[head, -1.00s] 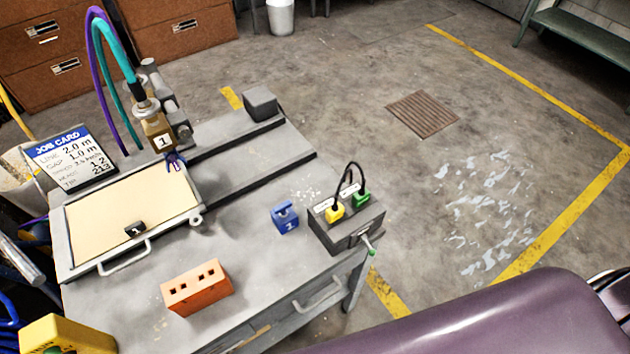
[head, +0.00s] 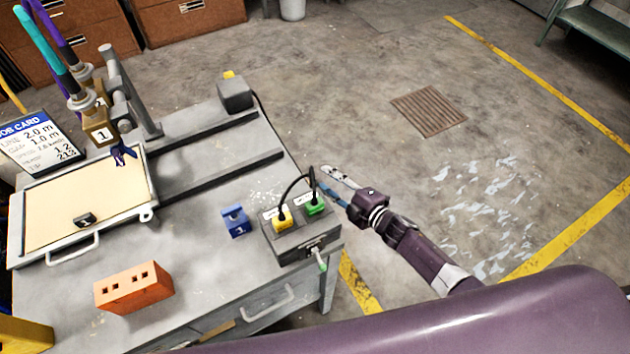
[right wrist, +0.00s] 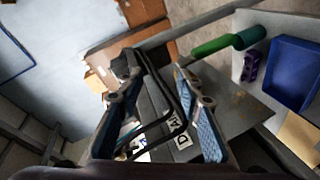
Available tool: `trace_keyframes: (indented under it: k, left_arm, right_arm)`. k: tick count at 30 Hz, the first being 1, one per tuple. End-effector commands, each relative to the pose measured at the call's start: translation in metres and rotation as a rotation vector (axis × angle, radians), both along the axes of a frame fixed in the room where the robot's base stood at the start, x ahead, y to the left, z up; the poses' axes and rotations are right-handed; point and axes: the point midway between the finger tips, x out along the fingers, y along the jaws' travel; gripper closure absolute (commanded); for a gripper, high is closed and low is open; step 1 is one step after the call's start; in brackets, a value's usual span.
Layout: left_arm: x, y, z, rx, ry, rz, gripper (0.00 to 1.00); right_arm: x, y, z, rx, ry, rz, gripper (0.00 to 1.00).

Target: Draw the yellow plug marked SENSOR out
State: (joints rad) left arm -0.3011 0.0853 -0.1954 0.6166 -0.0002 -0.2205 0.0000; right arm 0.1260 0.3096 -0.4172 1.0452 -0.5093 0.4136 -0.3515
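The yellow plug (head: 281,219) sits in the top of a dark grey box (head: 292,248) at the bench's right edge, with a black cable looping up from it. A green plug (head: 315,205) sits beside it on the right. White labels lie behind both plugs, too small to read. My right gripper (head: 323,178) is open and empty, just right of the box and near the green plug. In the right wrist view its fingers (right wrist: 155,76) are apart, with black cables and a lettered label showing between them; the yellow plug is not clear there. My left gripper is not in view.
A blue block (head: 236,221) stands left of the box, and an orange brick (head: 133,287) lies nearer the front. Floor right of the bench is free.

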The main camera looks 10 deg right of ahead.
Motion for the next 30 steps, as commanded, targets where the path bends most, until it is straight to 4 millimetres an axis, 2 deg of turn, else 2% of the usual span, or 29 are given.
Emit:
trace_keyframes:
  k: [1,3,5,7,8,10,11,12,15,18,21,24,27,30]
  left_arm:
    - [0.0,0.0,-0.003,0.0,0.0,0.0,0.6]
    - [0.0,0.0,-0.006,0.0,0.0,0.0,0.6]
    - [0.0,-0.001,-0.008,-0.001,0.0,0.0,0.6]
    - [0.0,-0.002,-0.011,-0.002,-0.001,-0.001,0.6]
    - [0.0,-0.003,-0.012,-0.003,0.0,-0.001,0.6]
    - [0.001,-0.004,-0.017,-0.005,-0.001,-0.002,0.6]
    - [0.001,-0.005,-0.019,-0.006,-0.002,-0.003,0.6]
    - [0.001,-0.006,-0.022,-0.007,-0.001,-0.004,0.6]
    - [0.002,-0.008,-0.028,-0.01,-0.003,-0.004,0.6]
    - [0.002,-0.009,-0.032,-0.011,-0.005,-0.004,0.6]
    - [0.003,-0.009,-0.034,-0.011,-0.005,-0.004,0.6]
    - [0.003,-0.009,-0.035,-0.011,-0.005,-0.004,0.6]
    - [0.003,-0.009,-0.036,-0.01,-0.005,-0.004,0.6]
    - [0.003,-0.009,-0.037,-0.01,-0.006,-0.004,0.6]
  right_arm:
    - [0.014,0.015,0.035,-0.043,-0.111,0.084,0.67]
    - [0.024,0.038,0.082,-0.107,-0.262,0.204,0.67]
    - [0.025,0.059,0.122,-0.17,-0.402,0.315,0.67]
    - [0.018,0.084,0.168,-0.256,-0.58,0.459,0.67]
    - [0.012,0.095,0.187,-0.299,-0.666,0.529,0.67]
    - [-0.013,0.121,0.231,-0.426,-0.896,0.723,0.67]
    - [-0.029,0.131,0.246,-0.495,-1.008,0.822,0.67]
    - [-0.054,0.14,0.261,-0.597,-1.164,0.97,0.67]
    - [-0.109,0.138,0.267,-0.829,-1.47,1.312,0.67]
    - [-0.139,0.114,0.258,-1.015,-1.658,1.591,0.67]
    - [-0.153,0.089,0.25,-1.136,-1.752,1.788,0.67]
    - [-0.158,0.074,0.246,-1.197,-1.79,1.897,0.67]
    - [-0.16,0.07,0.243,-1.216,-1.801,1.933,0.67]
    - [-0.161,0.075,0.237,-1.214,-1.802,1.933,0.67]
